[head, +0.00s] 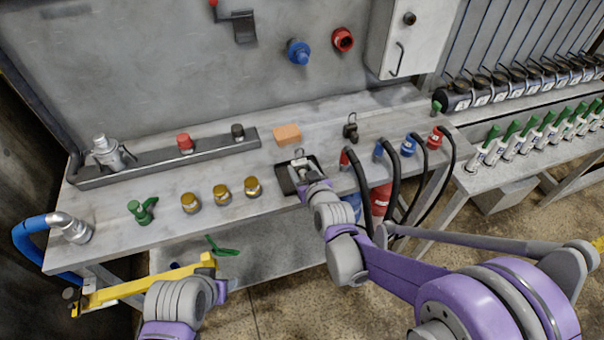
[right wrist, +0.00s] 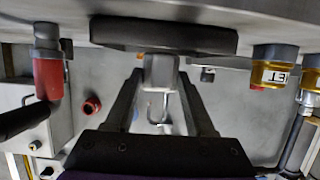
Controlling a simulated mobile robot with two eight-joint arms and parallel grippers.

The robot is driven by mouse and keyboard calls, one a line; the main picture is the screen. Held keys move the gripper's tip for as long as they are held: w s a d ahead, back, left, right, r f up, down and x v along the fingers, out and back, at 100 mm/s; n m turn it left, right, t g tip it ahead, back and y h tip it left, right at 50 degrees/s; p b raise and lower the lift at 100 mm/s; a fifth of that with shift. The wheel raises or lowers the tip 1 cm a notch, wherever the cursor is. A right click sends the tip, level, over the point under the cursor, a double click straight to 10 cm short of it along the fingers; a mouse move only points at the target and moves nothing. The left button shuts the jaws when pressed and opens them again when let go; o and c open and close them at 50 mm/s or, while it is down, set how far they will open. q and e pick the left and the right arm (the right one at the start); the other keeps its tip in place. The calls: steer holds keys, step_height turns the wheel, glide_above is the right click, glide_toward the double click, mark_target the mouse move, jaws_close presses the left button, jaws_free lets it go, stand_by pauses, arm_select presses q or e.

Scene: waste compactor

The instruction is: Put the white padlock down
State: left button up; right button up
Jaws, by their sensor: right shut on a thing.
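The white padlock (head: 299,154) is in my right gripper (head: 303,173), over the small black tray (head: 283,184) at the bench's front edge. In the right wrist view, the picture is upside down. There the padlock's pale body (right wrist: 160,72) sits between the two fingers, with its metal shackle below it in the picture. The dark tray (right wrist: 165,35) is right by the body. I cannot tell whether the padlock touches the tray. Part of my left arm shows at the bottom of the head view, but its gripper fingers do not.
On the bench, an orange block (head: 287,134) and a black padlock (head: 350,128) stand behind the tray. Several brass-coloured pieces (head: 221,194) are to its left. Red and blue connectors (head: 408,145) with black hoses are to its right.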

steer(key=shift+f, duration=0.8)
steer(key=shift+f, duration=0.2)
steer(key=o, duration=1.2)
steer(key=shift+r, duration=0.15)
steer(key=shift+s+r, duration=0.15)
steer(key=v, duration=1.1)
steer(key=shift+s, duration=0.3)
